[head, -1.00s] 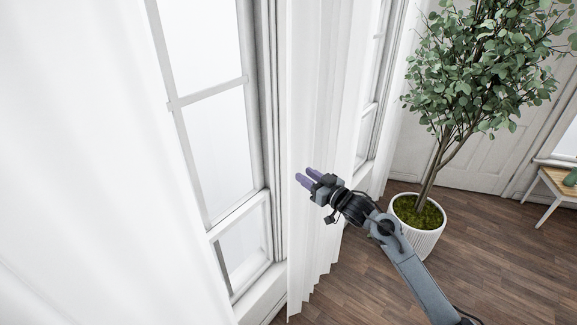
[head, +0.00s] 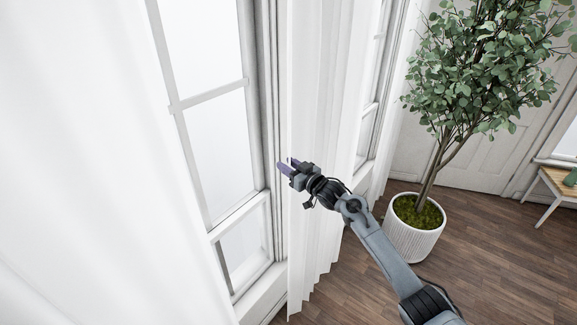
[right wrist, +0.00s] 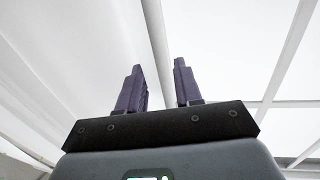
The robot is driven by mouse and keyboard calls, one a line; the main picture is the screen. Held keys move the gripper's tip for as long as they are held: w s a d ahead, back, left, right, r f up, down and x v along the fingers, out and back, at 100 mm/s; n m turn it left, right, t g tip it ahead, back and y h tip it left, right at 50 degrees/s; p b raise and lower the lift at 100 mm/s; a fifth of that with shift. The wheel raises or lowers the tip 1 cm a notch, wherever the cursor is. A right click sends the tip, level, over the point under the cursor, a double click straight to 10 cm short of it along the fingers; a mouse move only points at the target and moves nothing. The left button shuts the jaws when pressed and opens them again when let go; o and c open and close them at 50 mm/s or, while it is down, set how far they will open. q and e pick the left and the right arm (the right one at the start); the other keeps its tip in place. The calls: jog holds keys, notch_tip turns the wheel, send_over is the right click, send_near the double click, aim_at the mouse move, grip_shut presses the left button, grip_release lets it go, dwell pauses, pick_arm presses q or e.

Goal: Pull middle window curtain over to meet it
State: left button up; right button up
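The white middle curtain (head: 322,90) hangs in folds just right of the near window (head: 217,140). A large white curtain (head: 85,170) fills the left of the head view, on the window's other side. My right gripper (head: 286,165) is at the middle curtain's left edge, its purple fingers reaching towards the window. In the right wrist view the fingers (right wrist: 158,75) stand apart with a gap between them. White cloth shows to the left there, and a pale vertical strip shows behind the gap. I cannot tell whether the fingers touch the curtain. My left gripper is not in view.
A potted tree (head: 414,228) stands on the wood floor (head: 340,300) to the right. A small table (head: 551,183) is at the far right, and a white door (head: 483,160) is behind the tree. The window sill (head: 262,295) runs below the glass.

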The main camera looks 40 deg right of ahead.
grip_shut()
jog(key=s+a+p, duration=0.3)
jog(key=a, duration=1)
jog(key=s+a+p, duration=0.3)
jog(key=a, duration=1)
jog(key=shift+s+p, duration=0.35)
jog(key=shift+p, duration=0.05)
jog(key=shift+r, duration=0.1)
